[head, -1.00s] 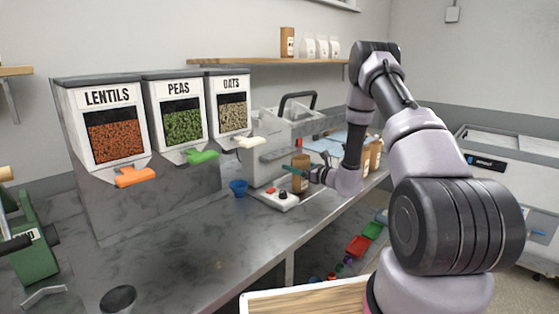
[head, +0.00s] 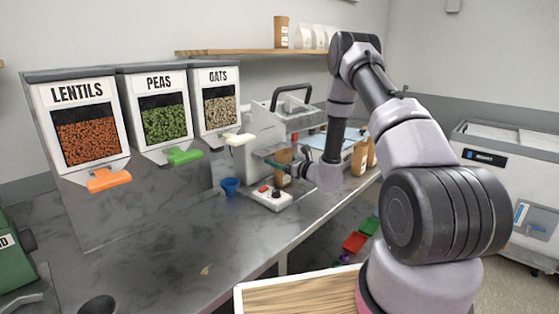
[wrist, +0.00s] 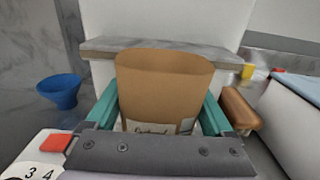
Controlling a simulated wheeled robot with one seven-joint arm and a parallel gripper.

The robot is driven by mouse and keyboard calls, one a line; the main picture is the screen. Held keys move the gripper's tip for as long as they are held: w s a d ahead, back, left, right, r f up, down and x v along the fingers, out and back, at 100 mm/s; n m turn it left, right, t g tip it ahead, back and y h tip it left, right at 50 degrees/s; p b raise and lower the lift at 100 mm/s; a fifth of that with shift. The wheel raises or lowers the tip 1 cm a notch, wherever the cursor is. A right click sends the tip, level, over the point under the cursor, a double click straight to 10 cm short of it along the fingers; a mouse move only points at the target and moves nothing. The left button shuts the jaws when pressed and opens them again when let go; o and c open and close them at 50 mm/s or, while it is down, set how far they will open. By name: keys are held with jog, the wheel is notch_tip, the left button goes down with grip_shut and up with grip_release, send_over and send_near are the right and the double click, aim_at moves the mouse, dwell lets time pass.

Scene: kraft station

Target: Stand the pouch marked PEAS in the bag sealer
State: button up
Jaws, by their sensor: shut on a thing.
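My gripper (wrist: 157,108) is shut on an open-topped brown kraft pouch (wrist: 164,78), with one teal finger on each side of it. The pouch is upright. Its white label is partly hidden by the gripper body and I cannot read PEAS on it. In the head view the held pouch (head: 283,157) is in front of a grey machine with a black handle (head: 291,97), which looks like the bag sealer. In the wrist view a grey-topped ledge (wrist: 100,46) is just behind the pouch. I cannot tell whether the pouch touches it.
A white control box (head: 268,199) with a red button and a knob sits in front of the machine. Other brown pouches (head: 360,158) stand to the right.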

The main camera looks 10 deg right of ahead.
jog(key=shift+f, duration=0.15)
jog(key=o, duration=1.3)
jog(key=shift+d, duration=0.1)
jog(key=shift+o, duration=0.2)
jog(key=shift+s+d, duration=0.15)
jog(key=shift+s, duration=0.05)
jog(key=v, duration=1.1)
jog(key=shift+s+d, duration=0.1)
jog(key=shift+s, duration=0.15)
